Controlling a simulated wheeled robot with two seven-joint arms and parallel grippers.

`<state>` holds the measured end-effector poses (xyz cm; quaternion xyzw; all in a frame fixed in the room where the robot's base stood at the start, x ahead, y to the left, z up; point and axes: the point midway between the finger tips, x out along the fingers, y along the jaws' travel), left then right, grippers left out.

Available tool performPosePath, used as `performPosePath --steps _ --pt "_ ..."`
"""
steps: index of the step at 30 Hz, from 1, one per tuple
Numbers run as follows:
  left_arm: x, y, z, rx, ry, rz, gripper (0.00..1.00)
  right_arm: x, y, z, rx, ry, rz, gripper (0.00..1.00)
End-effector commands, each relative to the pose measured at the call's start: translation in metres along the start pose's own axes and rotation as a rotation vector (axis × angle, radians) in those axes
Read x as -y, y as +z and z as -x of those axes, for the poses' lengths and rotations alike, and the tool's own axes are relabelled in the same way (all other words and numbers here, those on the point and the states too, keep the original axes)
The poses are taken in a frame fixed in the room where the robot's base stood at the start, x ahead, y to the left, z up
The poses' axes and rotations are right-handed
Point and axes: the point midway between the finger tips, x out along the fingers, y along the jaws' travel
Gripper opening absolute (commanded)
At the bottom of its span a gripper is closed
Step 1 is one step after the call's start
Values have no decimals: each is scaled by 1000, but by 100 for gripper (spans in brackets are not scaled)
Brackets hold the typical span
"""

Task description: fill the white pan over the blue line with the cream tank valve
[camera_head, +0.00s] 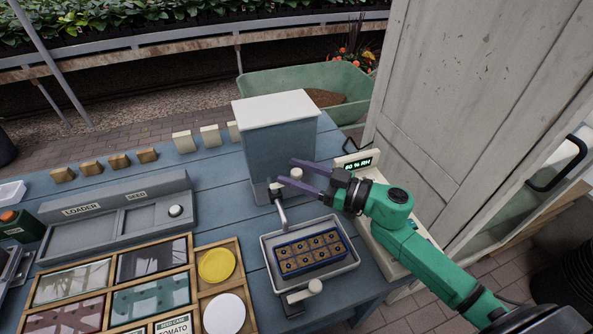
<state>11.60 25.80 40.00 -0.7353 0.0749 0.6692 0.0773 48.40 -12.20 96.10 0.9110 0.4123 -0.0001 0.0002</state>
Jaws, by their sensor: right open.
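The tank (278,150) is a blue-grey box with a cream lid at the back middle of the table. A small cream knob (297,174) shows at its front foot, with a cream block (276,189) beside it above a grey spout (283,215). I cannot tell which is the valve. My right gripper (288,172) is open, its two purple fingers reaching left on either side of the knob; contact is unclear. The pale pan (265,245) stands below the spout and holds a blue seed tray (311,252) with several brown cells. No blue line or water is discernible. My left gripper is out of view.
A cream handle (303,291) is at the pan's front. A wooden case (190,250) with a yellow disc (216,265) and white disc (224,314) lies left. A grey loader (120,220) and several blocks stand behind. A humidity display (358,164) is near my right wrist.

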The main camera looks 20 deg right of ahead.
Motion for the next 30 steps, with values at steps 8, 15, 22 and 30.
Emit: performPosePath --steps 8,15,22,30 --pt "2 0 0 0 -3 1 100 0 0 0 0 0 -1 20" --pt "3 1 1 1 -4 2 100 0 0 1 0 3 -1 0" --pt "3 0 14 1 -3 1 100 3 -2 3 1 54 -6 0" --pt "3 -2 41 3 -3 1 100 10 -4 8 0 223 -11 0"
